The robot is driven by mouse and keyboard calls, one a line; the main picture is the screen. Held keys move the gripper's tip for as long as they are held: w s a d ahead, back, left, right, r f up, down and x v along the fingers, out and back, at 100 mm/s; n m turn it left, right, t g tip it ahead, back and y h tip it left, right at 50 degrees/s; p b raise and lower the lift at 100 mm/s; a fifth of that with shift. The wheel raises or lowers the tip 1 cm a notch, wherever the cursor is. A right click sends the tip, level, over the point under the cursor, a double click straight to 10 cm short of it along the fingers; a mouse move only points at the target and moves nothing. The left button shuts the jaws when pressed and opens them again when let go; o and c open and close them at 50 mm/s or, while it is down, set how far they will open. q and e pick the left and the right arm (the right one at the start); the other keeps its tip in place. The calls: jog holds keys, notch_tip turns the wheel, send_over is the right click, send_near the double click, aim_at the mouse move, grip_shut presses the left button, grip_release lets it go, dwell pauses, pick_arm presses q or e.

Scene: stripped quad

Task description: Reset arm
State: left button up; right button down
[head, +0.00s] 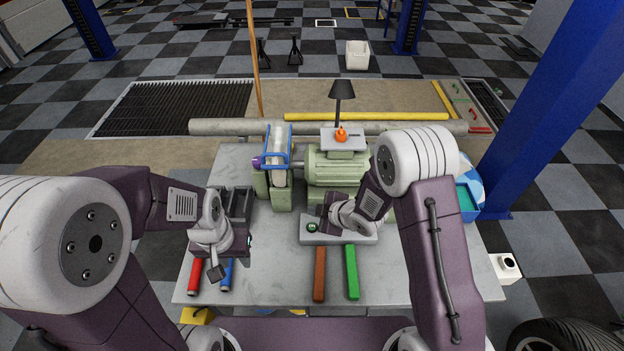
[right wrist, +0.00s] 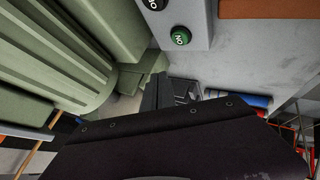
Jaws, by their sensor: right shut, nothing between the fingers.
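My left gripper (head: 215,270) hangs over the left front of the grey workbench (head: 275,285), above a red rod (head: 194,277) and a blue rod (head: 227,275). Its jaw opening is not clear. My right gripper (head: 325,212) is shut and empty, over a grey control box (head: 345,235) in front of a pale green motor (head: 338,178). In the right wrist view a green ON button (right wrist: 181,36) on the box and the motor's ribbed side show close by.
A dark bin (head: 238,203) sits at the bench's left. Brown (head: 319,274) and green (head: 352,272) bars lie at the front. A blue-framed pulley (head: 277,160) stands left of the motor. A blue post (head: 545,100) rises at right.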

jog(key=shift+w+d, duration=0.1)
jog(key=shift+d, duration=0.05)
jog(key=w+d+r+m+t+h, duration=0.1)
jog(key=w+d+r+t, duration=0.15)
jog(key=r, duration=0.35)
jog(key=w+d+r+m+t, duration=0.1)
jog(key=w+d+r, duration=0.15)
jog(key=r, duration=0.25)
jog(key=s+d+r+m+h, duration=0.3)
jog(key=d+m, duration=0.1)
jog(key=d, duration=0.3)
jog(key=s+d+f+m+g, duration=0.1)
jog(key=s+f+m+g, duration=0.1)
jog(key=s, duration=0.5)
jog(key=s+d+f+m+g+h, duration=0.1)
jog(key=s+d+f+m+g, duration=0.1)
jog(key=s+m+g, duration=0.2)
jog(key=s+d+f+m+g+h, duration=0.1)
jog(key=s+m, duration=0.4)
jog(key=s, duration=0.5)
jog(key=shift+s+d+f+m+g, duration=0.15)
jog(key=shift+d+f+m+g, duration=0.3)
jog(key=shift+g, duration=0.6)
